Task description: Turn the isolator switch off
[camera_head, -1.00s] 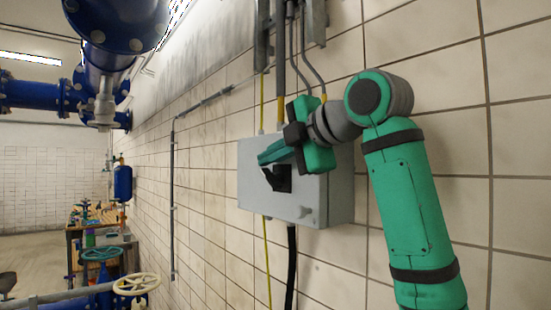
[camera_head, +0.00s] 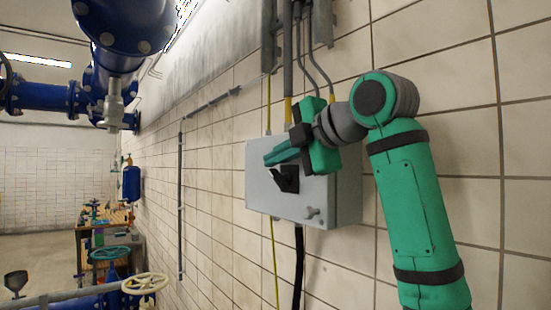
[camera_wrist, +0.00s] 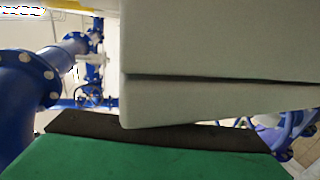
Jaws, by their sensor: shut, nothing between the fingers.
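The isolator switch is a grey box (camera_head: 262,205) mounted on the tiled wall, with a black handle (camera_head: 286,179) on its front. The handle appears slanted; I cannot read any on or off marking. My gripper (camera_head: 268,158), green with a black part, is in front of the box's upper part. Its fingers are shut and empty, pointing left, just above the handle in the picture. I cannot tell whether they touch it. In the wrist view a grey box-like surface (camera_wrist: 220,50) fills the upper right, close to the camera; the handle does not show there.
Conduits (camera_head: 287,60) and a yellow cable run into the box's top, and a black cable (camera_head: 298,265) leaves below. A thin pipe (camera_head: 181,200) runs down the wall. Blue pipes (camera_head: 125,35) and a cream handwheel (camera_head: 145,283) stand left. Wall left of the box is mostly clear.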

